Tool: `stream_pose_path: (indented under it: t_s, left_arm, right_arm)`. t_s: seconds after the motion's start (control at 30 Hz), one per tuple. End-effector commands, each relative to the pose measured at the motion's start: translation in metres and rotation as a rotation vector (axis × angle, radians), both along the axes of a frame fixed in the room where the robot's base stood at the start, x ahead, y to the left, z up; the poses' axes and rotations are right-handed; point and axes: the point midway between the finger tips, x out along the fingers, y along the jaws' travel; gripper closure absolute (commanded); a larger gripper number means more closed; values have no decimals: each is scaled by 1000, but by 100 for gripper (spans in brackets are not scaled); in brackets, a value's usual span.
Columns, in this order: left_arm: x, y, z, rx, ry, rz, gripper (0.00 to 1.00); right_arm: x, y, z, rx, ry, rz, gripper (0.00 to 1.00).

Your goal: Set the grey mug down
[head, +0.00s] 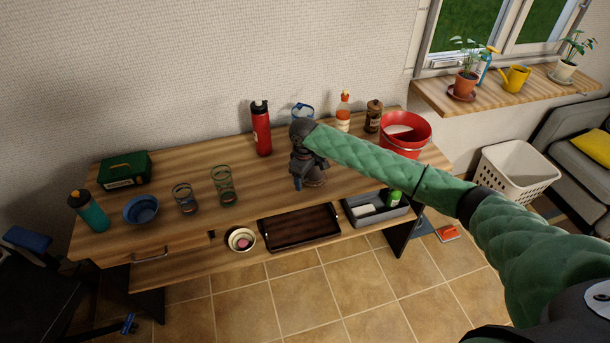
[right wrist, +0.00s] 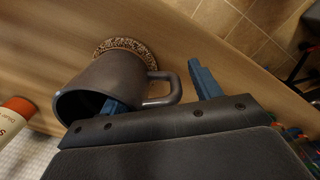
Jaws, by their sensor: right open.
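The grey mug (right wrist: 110,80) shows large in the right wrist view, its mouth toward the camera and its handle on the right. A speckled round coaster (right wrist: 125,44) shows just beyond the mug's base; I cannot tell whether the two touch. My right gripper (right wrist: 157,95) is open, with one blue finger at the mug's mouth and the other apart, beyond the handle. In the head view my right gripper (head: 297,180) is low over the middle of the wooden table (head: 190,243), and it and the arm hide most of the mug. My left gripper is not in view.
A red bottle (head: 261,130) stands behind left, a sauce bottle (head: 343,112) and red bucket (head: 405,133) behind right. A dark tray (head: 299,227), grey bin (head: 376,209) and small bowl (head: 240,240) line the front. Two glasses (head: 222,186) stand left.

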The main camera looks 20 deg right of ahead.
Motion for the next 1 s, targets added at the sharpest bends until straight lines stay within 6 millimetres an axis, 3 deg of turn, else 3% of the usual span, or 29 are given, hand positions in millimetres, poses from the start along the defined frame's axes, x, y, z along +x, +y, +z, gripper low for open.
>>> stream_pose_path:
  t_s: [0.17, 0.7, 1.0]
  left_arm:
    - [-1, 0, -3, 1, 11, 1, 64]
    - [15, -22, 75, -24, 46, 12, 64]
    - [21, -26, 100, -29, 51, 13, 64]
  right_arm:
    - [0, 0, 7, 1, -1, 0, 37]
    - [-1, 3, 96, 2, -2, 2, 37]
    - [-2, 3, 121, 1, 1, 0, 37]
